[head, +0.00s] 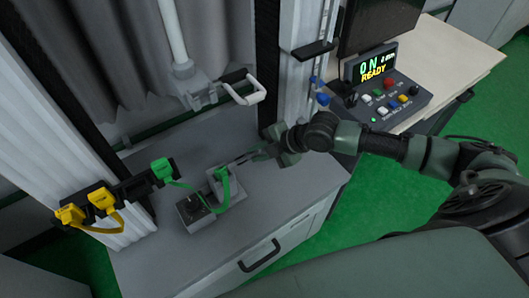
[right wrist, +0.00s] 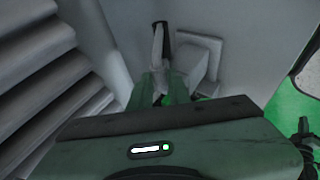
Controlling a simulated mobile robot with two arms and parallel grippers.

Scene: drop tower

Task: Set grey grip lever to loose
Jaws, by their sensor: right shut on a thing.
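The grey grip lever (right wrist: 159,55), pale with a dark tip, stands out from between the fingers of my right gripper (right wrist: 160,90) in the right wrist view. The gripper is shut on it. In the head view my right gripper (head: 262,154) reaches in from the right over the grey cabinet top. The lever is small and partly hidden there. Beside it in the wrist view is a pale grey block (right wrist: 197,58). My left gripper is not in view.
A small grey base with a black top (head: 193,208) stands beside the strapped block. Yellow clips (head: 103,199) and a green clip (head: 162,169) sit on a black rail at left. A white handle (head: 246,94) hangs behind. A control box (head: 385,95) reads "ON READY".

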